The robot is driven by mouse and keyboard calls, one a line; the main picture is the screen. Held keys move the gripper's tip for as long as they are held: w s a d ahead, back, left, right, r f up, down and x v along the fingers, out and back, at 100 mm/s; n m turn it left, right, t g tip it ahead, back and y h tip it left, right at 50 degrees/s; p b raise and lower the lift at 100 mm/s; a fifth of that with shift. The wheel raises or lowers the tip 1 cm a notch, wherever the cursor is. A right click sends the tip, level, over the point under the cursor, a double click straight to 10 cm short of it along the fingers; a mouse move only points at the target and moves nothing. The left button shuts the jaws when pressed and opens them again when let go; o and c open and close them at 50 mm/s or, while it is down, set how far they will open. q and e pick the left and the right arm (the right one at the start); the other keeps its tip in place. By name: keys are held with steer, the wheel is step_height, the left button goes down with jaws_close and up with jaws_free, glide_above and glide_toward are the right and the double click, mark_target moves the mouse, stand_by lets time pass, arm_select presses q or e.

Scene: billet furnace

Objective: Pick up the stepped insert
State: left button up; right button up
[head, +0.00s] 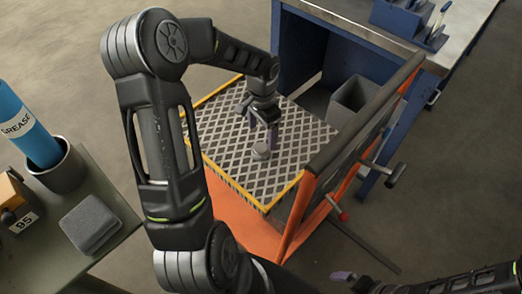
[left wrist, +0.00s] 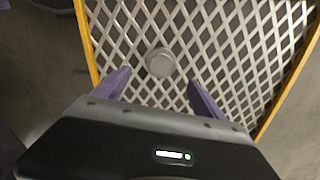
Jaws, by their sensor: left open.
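The stepped insert (head: 261,151) is a small round grey piece lying on the diamond-mesh grate (head: 225,150) with a yellow rim. In the left wrist view the insert (left wrist: 160,62) lies beyond the fingertips, roughly centred between them. My left gripper (head: 262,124) is above the grate, just behind the insert in the head view. Its purple fingers (left wrist: 158,80) are apart, with nothing between them. My right gripper (head: 350,279) is at the bottom edge, far from the insert; its opening is unclear.
An orange frame with a dark rail (head: 365,115) stands along the grate's right side. A blue bench (head: 300,50) with a grey bin (head: 352,100) is behind. At left, a table holds a grease tube (head: 28,125) in a cup and a grey block (head: 90,223).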

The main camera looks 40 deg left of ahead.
mark_target(261, 147)
arm_select(q)
steer(key=shift+f+b, duration=0.85)
steer(key=shift+f, duration=0.45)
steer(key=f+b, duration=0.4)
steer(key=f, duration=0.1)
steer(key=shift+s+a+f, duration=0.15)
steer(key=shift+s, duration=0.05)
steer(key=shift+c, duration=0.2)
jaws_close()
stand_by(0.3)
